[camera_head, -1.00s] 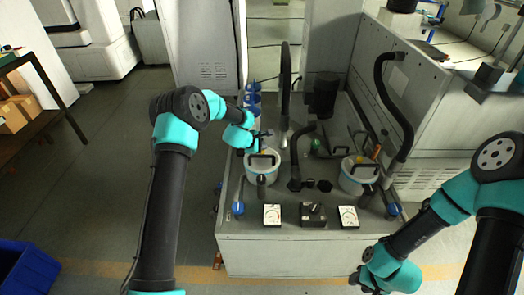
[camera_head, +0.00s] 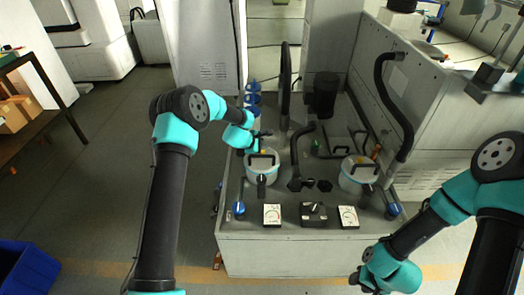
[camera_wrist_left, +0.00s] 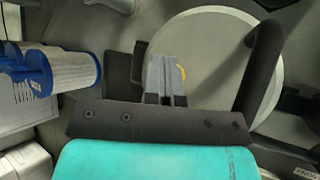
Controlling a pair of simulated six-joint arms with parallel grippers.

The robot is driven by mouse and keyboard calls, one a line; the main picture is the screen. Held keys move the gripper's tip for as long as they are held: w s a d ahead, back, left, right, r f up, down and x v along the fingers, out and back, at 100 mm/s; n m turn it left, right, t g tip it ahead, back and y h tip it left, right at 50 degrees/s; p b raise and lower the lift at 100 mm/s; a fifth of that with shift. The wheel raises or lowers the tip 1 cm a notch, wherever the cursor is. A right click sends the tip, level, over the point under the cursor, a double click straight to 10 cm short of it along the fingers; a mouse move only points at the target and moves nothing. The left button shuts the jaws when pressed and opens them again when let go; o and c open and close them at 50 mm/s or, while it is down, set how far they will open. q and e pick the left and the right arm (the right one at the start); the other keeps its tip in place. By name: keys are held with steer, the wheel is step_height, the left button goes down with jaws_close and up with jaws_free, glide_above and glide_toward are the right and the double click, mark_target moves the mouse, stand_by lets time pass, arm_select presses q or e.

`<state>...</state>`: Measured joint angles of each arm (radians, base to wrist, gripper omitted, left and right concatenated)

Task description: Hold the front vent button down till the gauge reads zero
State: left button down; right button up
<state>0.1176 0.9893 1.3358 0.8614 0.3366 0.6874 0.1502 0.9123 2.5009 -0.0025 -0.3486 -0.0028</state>
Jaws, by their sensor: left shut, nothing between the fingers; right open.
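My left gripper (camera_head: 261,139) is over the back of the lid of the left white pot (camera_head: 262,172), behind its black handle. In the left wrist view its grey fingers (camera_wrist_left: 166,77) are together and empty over the pale round lid (camera_wrist_left: 215,65). A small yellow part (camera_wrist_left: 181,72) shows beside the fingertips, mostly hidden; I cannot tell whether it is the vent button or whether they touch it. Two white square dials, a left one (camera_head: 272,214) and a right one (camera_head: 348,216), are at the front; their readings are too small. My right gripper (camera_head: 368,281) is open, low at the front right.
A second white pot (camera_head: 356,178) stands at the right. A black box with a knob (camera_head: 313,213) sits between the dials. Black hoses rise at the middle and right. Blue-capped filters (camera_head: 253,98) stand behind my left wrist; they are close in the wrist view (camera_wrist_left: 60,70).

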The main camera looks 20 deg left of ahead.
arm_select(q)
steer(key=shift+s+d+f, duration=0.1)
steer(key=shift+s+f, duration=0.35)
steer(key=shift+f, duration=0.05)
steer(key=shift+s+d+r, duration=0.15)
steer(key=shift+r, duration=0.65)
steer(key=shift+d+r, duration=0.1)
steer(key=shift+r, duration=2.6)
steer(key=shift+w, duration=0.2)
